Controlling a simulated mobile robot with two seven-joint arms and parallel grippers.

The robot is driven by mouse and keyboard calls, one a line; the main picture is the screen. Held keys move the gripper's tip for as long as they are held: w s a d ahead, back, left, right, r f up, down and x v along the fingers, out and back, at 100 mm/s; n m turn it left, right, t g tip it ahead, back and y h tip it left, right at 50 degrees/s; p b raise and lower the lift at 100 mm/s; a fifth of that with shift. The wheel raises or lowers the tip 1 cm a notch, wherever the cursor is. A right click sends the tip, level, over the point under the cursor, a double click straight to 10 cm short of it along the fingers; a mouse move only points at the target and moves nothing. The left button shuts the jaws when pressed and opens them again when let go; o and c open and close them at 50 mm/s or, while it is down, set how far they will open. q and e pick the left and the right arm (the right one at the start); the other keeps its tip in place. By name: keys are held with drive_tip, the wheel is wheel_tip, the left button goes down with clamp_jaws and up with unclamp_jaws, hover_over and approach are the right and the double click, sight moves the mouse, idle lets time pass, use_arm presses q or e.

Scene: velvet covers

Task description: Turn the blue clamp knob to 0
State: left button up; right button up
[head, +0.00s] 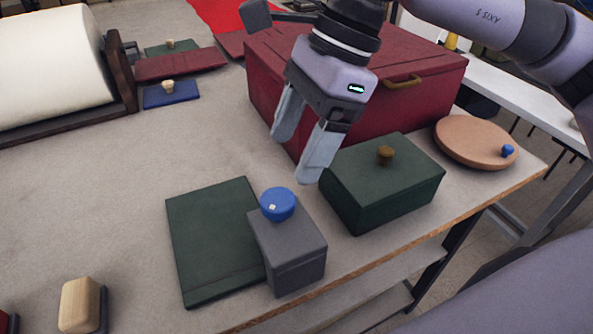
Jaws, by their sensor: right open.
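The blue clamp knob (278,204) is a round ball with a small white mark on its face. It sits on top of a grey block (289,249) near the table's front edge. I cannot read any scale or number around the knob. My right gripper (294,160) comes down from the upper right. Its two fingers are apart and empty. The fingertips are above and behind the knob, not touching it. My left gripper does not show.
A dark green panel (208,236) lies left of the grey block. A green box (381,187) with a brass knob stands right, a large red chest (420,90) behind. A round tan board (468,142) is far right. A white roll (50,65) stands back left. Open table lies left.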

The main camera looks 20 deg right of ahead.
sight(278, 198)
drive_tip(key=shift+s+p+x, duration=0.2)
drive_tip(key=shift+x, duration=1.65)
drive_tip(key=shift+s+p+x, duration=0.15)
drive_tip(key=shift+p+x, duration=0.05)
drive_tip(key=shift+x, duration=1.65)
drive_tip(key=shift+d, duration=0.15)
drive_tip(key=c, duration=1)
